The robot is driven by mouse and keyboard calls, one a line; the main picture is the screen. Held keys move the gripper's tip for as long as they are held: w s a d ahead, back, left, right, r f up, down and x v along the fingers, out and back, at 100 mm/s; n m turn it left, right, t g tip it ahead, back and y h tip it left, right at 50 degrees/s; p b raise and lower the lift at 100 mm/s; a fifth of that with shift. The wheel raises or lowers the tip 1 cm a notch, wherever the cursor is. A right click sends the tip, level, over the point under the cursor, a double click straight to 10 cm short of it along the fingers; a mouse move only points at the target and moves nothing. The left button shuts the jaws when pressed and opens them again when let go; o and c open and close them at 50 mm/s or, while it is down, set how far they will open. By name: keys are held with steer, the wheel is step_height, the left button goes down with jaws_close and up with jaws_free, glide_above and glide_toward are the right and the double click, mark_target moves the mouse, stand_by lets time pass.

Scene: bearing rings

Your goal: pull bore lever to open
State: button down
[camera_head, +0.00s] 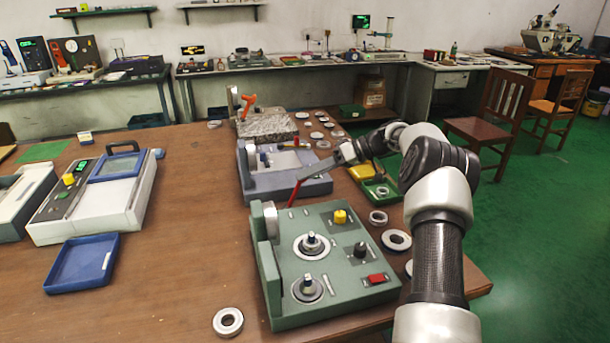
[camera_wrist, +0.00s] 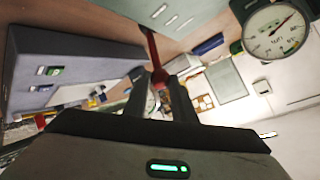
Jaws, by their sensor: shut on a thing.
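In the wrist view the lever (camera_wrist: 152,48) shows as a red rod ending in a knob. My gripper (camera_head: 304,177) reaches in from the right above the gauge's front edge. In the wrist view its two dark fingers (camera_wrist: 161,84) are closed on either side of the knob. The lever's root is partly hidden there. A round dial (camera_wrist: 276,32) shows at the upper right of that view.
A green gauge box (camera_head: 335,262) with spindles and knobs stands in front. A granite-based gauge (camera_head: 265,127) stands behind. Several steel rings lie along the right side, with a yellow-and-green tray (camera_head: 362,172) near my forearm. A blue tray (camera_head: 82,264) lies left; the table between is clear.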

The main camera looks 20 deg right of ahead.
steer(key=shift+d+f, duration=0.3)
steer(key=shift+d, duration=0.15)
steer(key=shift+f, duration=0.1)
steer(key=c, duration=1.5)
jaws_free()
steer(key=shift+d, duration=0.1)
steer(key=shift+r, duration=0.2)
